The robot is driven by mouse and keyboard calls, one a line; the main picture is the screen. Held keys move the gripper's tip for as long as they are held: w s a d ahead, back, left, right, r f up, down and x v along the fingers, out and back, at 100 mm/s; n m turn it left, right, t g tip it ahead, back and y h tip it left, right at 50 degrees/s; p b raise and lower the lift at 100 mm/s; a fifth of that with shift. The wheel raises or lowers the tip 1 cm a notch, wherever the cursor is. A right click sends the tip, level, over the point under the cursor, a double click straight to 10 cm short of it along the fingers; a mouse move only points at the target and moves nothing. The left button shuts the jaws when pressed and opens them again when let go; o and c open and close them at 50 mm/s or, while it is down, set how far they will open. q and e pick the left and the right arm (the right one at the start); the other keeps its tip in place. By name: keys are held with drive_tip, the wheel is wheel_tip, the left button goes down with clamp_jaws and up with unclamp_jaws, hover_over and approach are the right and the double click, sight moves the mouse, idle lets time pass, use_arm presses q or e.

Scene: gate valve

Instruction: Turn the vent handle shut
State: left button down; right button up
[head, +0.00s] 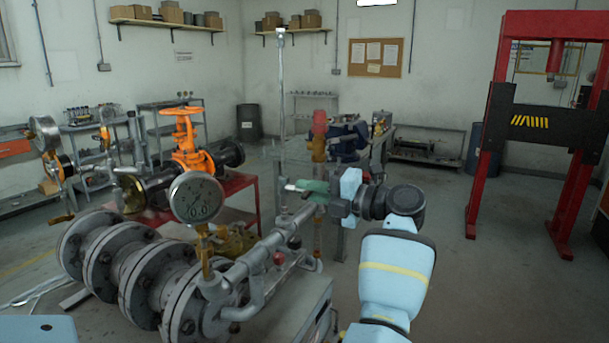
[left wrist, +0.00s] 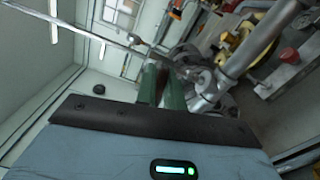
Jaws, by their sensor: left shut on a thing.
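My left gripper (head: 300,188) reaches in from the lower right of the head view, beside the tall thin vent pipe (head: 282,100). Its green fingers (left wrist: 162,90) are close together at the vent fitting. They are shut on the vent handle, a small pale lever (head: 291,187) whose end shows past the fingertips. The fingers hide most of the handle, so its exact angle is hard to tell. In the left wrist view the vent pipe (left wrist: 75,28) runs slantwise past the fingertips. My right gripper is not in view.
A grey flanged pipe assembly (head: 150,270) with a pressure gauge (head: 196,197) stands in front of the gripper, at left. Behind it are an orange handwheel valve (head: 186,135) and a red table (head: 236,184). A red press frame (head: 490,150) stands at right, with clear floor before it.

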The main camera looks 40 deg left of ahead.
use_arm(q)
drive_tip(key=shift+r+m+p, duration=0.2)
drive_tip(key=shift+m+p, duration=0.4)
drive_tip(key=shift+m, duration=0.2)
drive_tip(key=shift+f+m, duration=0.1)
drive_tip(key=shift+m, duration=0.2)
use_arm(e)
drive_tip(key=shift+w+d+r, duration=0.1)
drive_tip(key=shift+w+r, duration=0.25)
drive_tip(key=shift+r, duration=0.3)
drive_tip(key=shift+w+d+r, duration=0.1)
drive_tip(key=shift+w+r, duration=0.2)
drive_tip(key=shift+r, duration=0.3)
use_arm(q)
drive_tip(key=shift+f, duration=0.1)
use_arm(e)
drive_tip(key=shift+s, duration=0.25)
use_arm(q)
drive_tip(key=c, duration=1.5)
unclamp_jaws()
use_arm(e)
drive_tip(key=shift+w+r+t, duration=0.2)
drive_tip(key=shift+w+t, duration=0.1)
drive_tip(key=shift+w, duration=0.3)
use_arm(q)
drive_tip(key=shift+d+p, duration=0.15)
drive_tip(key=shift+p, duration=0.15)
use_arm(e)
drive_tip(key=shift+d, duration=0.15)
